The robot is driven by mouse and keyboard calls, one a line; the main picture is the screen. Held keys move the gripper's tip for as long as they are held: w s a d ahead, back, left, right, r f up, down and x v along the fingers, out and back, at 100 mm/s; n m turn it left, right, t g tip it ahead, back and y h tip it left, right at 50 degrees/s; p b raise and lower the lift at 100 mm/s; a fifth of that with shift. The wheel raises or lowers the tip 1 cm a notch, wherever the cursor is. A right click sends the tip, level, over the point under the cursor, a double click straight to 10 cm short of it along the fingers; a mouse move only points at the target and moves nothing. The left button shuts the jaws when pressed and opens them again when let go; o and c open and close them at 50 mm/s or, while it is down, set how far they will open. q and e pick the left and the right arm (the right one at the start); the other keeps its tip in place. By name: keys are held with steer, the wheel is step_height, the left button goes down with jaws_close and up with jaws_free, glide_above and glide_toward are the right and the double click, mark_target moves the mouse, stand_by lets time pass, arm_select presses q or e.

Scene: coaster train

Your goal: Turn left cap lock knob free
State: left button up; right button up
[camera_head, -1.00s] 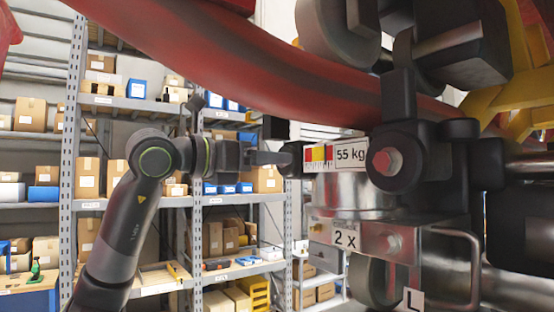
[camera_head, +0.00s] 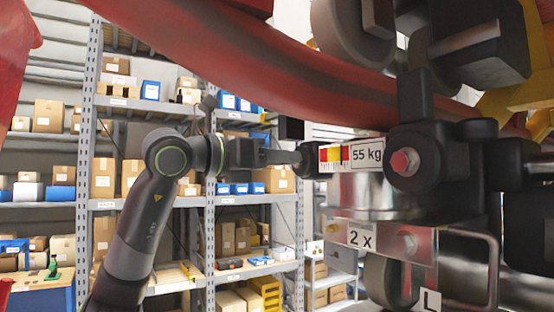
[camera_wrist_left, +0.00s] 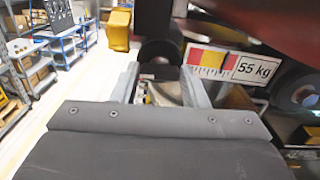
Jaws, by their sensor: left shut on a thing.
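The left cap lock knob (camera_head: 307,160) is a dark, rounded piece at the left end of the cap assembly, beside the 55 kg label. My left gripper (camera_head: 294,157) reaches it from the left and is shut on it, with the fingers nearly level. In the left wrist view, the two grey fingers (camera_wrist_left: 160,82) stand either side of it, and its dark round top (camera_wrist_left: 160,50) shows just past the tips. The knob's turn angle cannot be told. My right gripper is out of view.
The 55 kg label (camera_head: 367,154) and silver cylinder (camera_head: 362,192) sit right of the knob. A 2 x plate (camera_head: 361,235) is below. A thick red rail (camera_head: 275,55) crosses above. Shelves with boxes (camera_head: 250,215) stand behind; the space left of the assembly is open.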

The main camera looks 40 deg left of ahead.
arm_select(q)
steer(key=shift+w+a+f+n+b, duration=0.1)
steer(key=shift+n+b, duration=1.05)
steer(key=shift+n, duration=3.2)
steer(key=shift+f+n+b, duration=0.1)
steer(key=shift+n+b, duration=1)
steer(key=shift+n, duration=3.25)
steer(key=shift+r, duration=0.1)
steer(key=o, duration=1)
steer(key=shift+w+a, duration=0.1)
